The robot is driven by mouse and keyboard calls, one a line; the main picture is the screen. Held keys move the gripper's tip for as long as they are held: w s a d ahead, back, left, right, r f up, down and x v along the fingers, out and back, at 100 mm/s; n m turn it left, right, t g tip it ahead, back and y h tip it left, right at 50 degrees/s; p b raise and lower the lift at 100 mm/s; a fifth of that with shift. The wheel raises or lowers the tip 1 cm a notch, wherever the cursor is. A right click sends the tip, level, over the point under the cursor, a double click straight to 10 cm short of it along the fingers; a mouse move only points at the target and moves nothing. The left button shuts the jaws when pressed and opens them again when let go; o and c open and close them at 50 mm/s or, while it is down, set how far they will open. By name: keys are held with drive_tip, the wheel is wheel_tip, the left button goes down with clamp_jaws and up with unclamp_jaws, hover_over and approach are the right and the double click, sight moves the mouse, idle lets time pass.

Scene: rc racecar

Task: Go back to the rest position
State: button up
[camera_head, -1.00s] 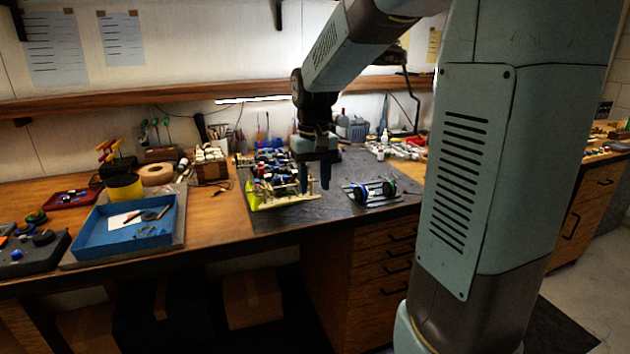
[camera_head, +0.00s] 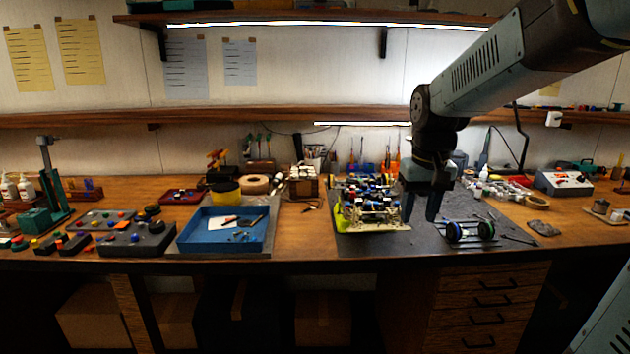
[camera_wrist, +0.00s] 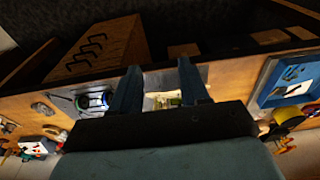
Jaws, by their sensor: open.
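My gripper (camera_head: 422,206) hangs above the dark mat (camera_head: 385,250), pointing down, with its two fingers apart and nothing between them. Just left of it on the mat stands the racecar chassis (camera_head: 373,214), with blue and pale parts and a yellow-green piece at its left. To the right of the fingers lies a wheel and axle assembly (camera_head: 470,231) with dark wheels. In the wrist view the gripper fingers (camera_wrist: 158,88) are spread, and the wheel assembly (camera_wrist: 93,101) shows left of them. The chassis is mostly hidden there, with a pale-yellow part showing between the fingers.
A blue tray (camera_head: 183,238) sits left of the mat, with a dark controller box (camera_head: 135,243) beyond it. A wooden block holder (camera_head: 303,183), tools and bottles line the back. A shelf (camera_head: 240,117) runs along the wall above. The bench front edge is clear.

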drive_tip(key=s+r+t, duration=0.2)
drive_tip(key=s+t, duration=0.2)
drive_tip(key=s, duration=1)
drive_tip(key=shift+s+r, duration=0.3)
drive_tip(key=shift+r, duration=0.1)
